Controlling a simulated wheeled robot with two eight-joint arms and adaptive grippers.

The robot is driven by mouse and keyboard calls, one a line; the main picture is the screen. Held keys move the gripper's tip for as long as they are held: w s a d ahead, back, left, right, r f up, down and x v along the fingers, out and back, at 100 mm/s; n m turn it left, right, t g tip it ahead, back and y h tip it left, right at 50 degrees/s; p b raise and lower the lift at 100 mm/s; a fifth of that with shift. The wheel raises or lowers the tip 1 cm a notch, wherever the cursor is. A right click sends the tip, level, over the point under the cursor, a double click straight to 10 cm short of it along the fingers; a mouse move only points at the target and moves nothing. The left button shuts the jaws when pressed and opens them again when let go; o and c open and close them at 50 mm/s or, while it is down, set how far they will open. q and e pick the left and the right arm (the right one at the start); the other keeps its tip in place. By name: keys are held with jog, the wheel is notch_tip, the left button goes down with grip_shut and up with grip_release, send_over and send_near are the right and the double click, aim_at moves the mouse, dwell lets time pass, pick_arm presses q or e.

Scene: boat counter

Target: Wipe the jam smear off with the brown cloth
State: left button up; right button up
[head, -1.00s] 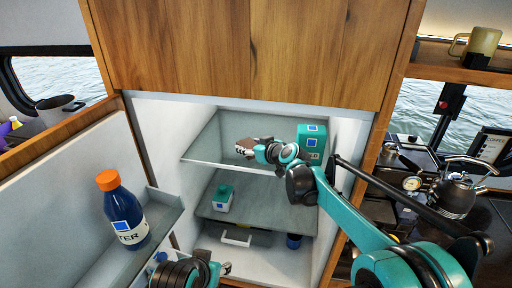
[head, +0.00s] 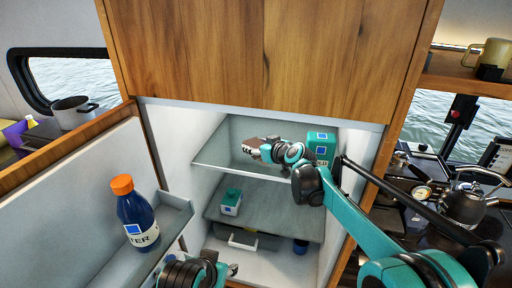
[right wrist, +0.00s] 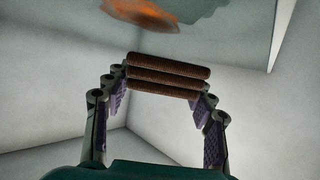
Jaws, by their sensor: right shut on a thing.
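My right gripper (head: 262,151) reaches into the open fridge at the upper shelf (head: 222,164). It is shut on the brown cloth (head: 252,143). In the right wrist view the cloth (right wrist: 168,78) is a folded brown bundle between the fingers (right wrist: 160,95). An orange-red blurred patch, likely the jam smear (right wrist: 142,12), shows at the top of that view, apart from the cloth. I cannot make out the smear in the head view. My left gripper (head: 231,270) is low, at the bottom of the head view; its fingers are too small to judge.
A teal carton (head: 321,145) stands on the upper shelf, right of my right gripper. A small teal-topped box (head: 231,202) is on the shelf below. A blue bottle with an orange cap (head: 136,212) stands in the open door's rack. A kettle (head: 466,205) is outside, right.

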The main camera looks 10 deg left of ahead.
jog(key=shift+w, duration=0.1)
jog(key=shift+s, duration=0.35)
jog(key=s+p, duration=0.1)
jog(key=s, duration=2.3)
jog(key=shift+s+a+p, duration=0.2)
jog(key=shift+a+p, duration=0.2)
jog(key=shift+a, duration=0.05)
